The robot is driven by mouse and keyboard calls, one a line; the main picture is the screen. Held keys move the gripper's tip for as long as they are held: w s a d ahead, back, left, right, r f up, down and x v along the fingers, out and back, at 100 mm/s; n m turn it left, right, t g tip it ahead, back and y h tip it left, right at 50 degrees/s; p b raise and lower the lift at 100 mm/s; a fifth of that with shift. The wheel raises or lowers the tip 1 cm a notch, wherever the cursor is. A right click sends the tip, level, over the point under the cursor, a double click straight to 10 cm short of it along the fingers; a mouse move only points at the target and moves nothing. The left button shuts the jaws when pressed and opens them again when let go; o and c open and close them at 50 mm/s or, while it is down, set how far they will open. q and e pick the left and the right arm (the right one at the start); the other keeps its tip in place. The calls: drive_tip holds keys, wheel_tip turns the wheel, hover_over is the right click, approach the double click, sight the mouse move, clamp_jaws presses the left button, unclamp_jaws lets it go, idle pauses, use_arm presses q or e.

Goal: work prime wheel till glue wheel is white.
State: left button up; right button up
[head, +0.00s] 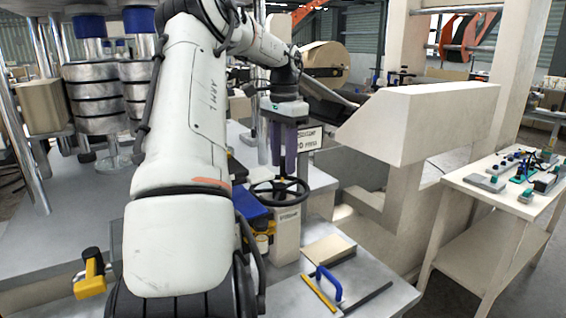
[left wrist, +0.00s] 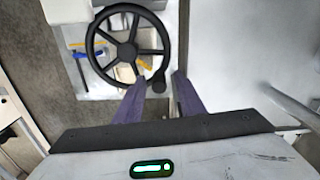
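A black spoked handwheel (head: 279,191) sits on a beige post, below my left gripper (head: 284,172). In the left wrist view the wheel (left wrist: 127,52) shows from above, with a dark crank knob (left wrist: 158,88) at its lower right rim. My left gripper (left wrist: 159,80) has two purple fingers set apart, one on each side of the knob. I cannot tell whether they touch it or how far above it they are. No wheel that I can name as the glue wheel, and no white on one, can be made out. My right gripper is not in view.
A small sign (head: 309,138) stands close behind the gripper. A blue-handled tool (head: 328,283) and a tan block (head: 328,250) lie on the bench to the right. Metal rollers (head: 95,98) stand at left. A side table (head: 480,205) with small parts stands at right.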

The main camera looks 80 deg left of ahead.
use_arm(q)
wheel_tip(320, 180, up, 9)
drive_tip(key=shift+r, duration=0.15)
idle(0.6)
